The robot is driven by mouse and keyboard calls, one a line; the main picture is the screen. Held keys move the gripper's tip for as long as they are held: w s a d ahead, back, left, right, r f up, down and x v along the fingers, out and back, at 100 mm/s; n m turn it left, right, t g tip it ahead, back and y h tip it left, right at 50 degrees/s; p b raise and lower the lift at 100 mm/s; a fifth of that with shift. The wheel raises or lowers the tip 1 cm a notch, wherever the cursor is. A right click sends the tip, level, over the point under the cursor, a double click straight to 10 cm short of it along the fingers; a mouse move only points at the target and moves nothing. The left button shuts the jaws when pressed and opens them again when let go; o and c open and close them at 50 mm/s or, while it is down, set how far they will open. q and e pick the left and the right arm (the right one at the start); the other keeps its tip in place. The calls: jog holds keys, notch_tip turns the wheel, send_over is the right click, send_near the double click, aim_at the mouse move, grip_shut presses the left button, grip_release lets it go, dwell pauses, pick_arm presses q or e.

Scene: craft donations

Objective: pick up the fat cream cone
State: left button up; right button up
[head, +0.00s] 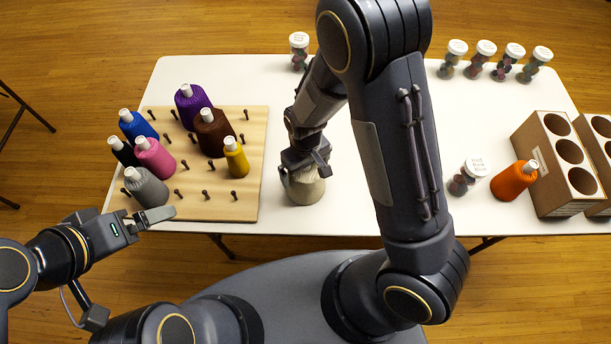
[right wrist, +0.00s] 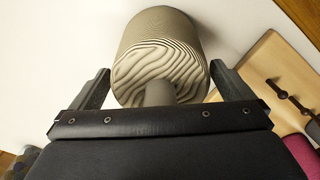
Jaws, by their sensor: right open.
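The fat cream cone (head: 304,190) stands on the white table, just right of the peg board, its top partly hidden by my right gripper (head: 306,168). In the right wrist view the cone (right wrist: 160,45) is a wide, pale grey-beige spool with a ridged end and a narrow tip toward me. My right gripper's open fingers (right wrist: 162,85) lie on either side of its near end, with a gap showing at each side. My left gripper (head: 150,219) is at the table's front left edge, near the grey cone, away from the cream cone; its jaw opening is unclear.
The wooden peg board (head: 245,180) holds several coloured cones and bare pegs. An orange cone (head: 514,180) and a jar (head: 468,178) stand by a cardboard holder (head: 543,187) at right. More jars (head: 484,60) line the back edge. The table (head: 345,215) is bare around the cream cone.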

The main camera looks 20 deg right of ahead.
jog(key=c, duration=1)
jog(key=shift+o, duration=0.2)
